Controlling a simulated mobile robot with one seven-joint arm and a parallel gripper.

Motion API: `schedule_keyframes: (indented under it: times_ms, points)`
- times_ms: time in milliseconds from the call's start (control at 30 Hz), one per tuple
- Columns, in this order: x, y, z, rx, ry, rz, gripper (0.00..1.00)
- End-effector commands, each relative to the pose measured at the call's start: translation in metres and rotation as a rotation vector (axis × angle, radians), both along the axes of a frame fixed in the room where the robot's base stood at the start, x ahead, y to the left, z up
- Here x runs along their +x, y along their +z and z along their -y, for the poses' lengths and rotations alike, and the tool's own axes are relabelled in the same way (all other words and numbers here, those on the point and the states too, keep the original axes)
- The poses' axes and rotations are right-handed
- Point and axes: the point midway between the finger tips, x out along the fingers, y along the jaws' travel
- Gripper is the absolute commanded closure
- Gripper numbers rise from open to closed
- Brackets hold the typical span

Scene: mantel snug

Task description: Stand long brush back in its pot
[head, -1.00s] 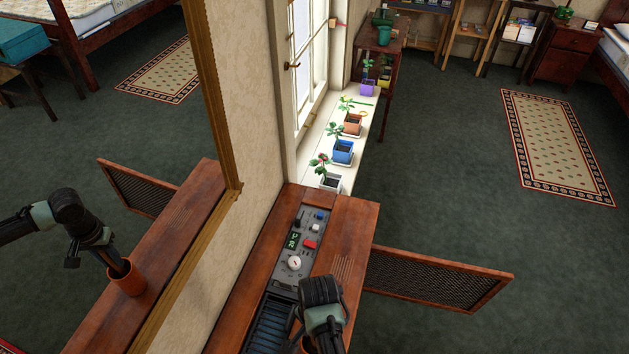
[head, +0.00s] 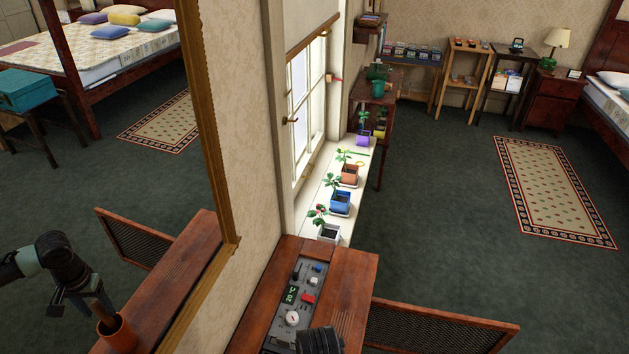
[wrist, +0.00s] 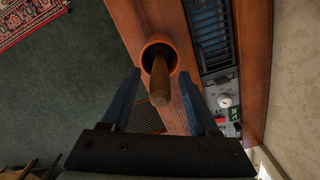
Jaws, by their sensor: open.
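The brush (wrist: 160,82) shows in the wrist view as a brown wooden handle, its lower end inside the round orange-brown pot (wrist: 146,52). The handle rises out of the pot toward the camera. My gripper (wrist: 160,76) is open, with one blue finger on each side of the handle and gaps between. In the head view my wrist (head: 320,342) shows at the bottom edge, and the real pot is out of frame. The mirror at left reflects the pot (head: 117,336) and the handle leaning up toward my gripper. The brush's lower end is hidden in the pot.
The pot stands on a wooden cabinet top (head: 352,290) beside a control panel (head: 300,300). A mesh door (head: 440,328) stands out to the right. Potted plants (head: 340,203) line the white sill beyond. The carpet at right is open.

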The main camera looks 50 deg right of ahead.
Motion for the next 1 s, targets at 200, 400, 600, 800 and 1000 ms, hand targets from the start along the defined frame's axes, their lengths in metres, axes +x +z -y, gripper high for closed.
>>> schedule_keyframes:
  times_ms: [200,400,600,800,1000]
  points:
    - [0.001,0.048,0.003,-0.003,0.0,0.004,0.39]
    - [0.001,0.08,0.004,-0.002,0.0,0.003,0.39]
    - [0.0,0.091,0.004,0.0,0.0,0.0,0.39]
    - [0.0,0.092,0.004,0.0,0.0,0.0,0.39]
    - [0.0,0.092,0.004,0.0,0.0,0.0,0.39]
